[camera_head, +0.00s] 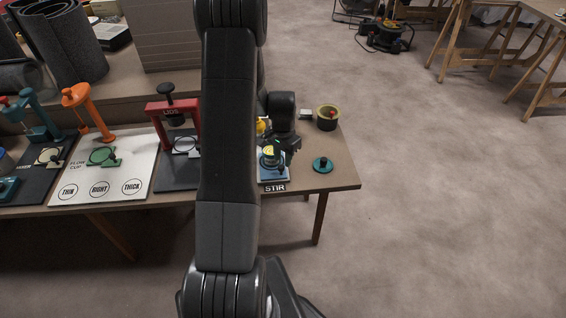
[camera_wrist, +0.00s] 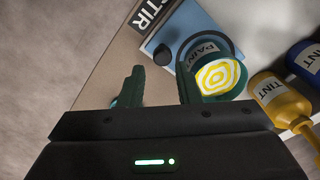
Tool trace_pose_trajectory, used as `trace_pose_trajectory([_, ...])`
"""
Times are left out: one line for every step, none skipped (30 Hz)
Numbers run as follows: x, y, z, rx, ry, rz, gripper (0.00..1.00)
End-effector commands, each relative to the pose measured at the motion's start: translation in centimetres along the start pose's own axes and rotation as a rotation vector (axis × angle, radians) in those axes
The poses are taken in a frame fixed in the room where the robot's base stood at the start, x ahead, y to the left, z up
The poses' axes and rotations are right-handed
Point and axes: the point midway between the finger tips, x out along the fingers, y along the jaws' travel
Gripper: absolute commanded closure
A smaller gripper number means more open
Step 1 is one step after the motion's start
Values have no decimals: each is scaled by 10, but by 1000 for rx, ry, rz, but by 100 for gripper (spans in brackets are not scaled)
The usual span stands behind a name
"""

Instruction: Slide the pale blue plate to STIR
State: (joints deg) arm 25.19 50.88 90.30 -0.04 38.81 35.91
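The pale blue plate (camera_head: 268,179) lies at the right end of the bench, just behind the STIR label (camera_head: 275,188). In the wrist view the plate (camera_wrist: 196,20) reaches up to the STIR label (camera_wrist: 146,14). A dark knob (camera_wrist: 163,55) stands on the plate. A paint can (camera_wrist: 215,76) with a yellow and white swirl on top is at the plate's near side. My gripper (camera_wrist: 160,70) is open, its two dark green fingers apart with nothing gripped; the knob shows between and just beyond the tips. The right finger overlaps the can; contact is unclear.
Blue (camera_wrist: 305,58) and yellow (camera_wrist: 270,90) tint bottles stand right of the can in the wrist view. A teal lid (camera_head: 323,164) lies near the bench's right edge, with a yellow-rimmed cup (camera_head: 327,117) behind. A red stand (camera_head: 172,115) is left of my arm.

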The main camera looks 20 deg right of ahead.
Motion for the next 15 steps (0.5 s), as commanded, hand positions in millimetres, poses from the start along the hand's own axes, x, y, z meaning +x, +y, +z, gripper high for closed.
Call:
trace_pose_trajectory([-14,-1,-1,0,5,-4,70])
trace_pose_trajectory([-21,0,-1,0,5,-4,70])
trace_pose_trajectory([-30,0,-1,1,5,-4,70])
trace_pose_trajectory([-37,0,-2,1,5,-4,70])
trace_pose_trajectory([-43,0,-2,1,5,-4,70])
trace_pose_trajectory([-52,0,-1,1,5,-4,70])
trace_pose_trajectory([-58,0,-2,1,5,-3,70])
trace_pose_trajectory([-64,0,-2,1,5,-3,70])
trace_pose_trajectory([-72,1,-2,1,5,-3,70])
trace_pose_trajectory([-77,1,-1,1,4,-2,70])
trace_pose_trajectory([-82,1,-2,2,4,-3,70])
trace_pose_trajectory([-87,1,-2,2,3,-2,70])
trace_pose_trajectory([-91,1,-2,2,3,-2,70])
trace_pose_trajectory([-94,1,-2,2,3,-2,70])
trace_pose_trajectory([-97,1,-2,2,3,-2,70])
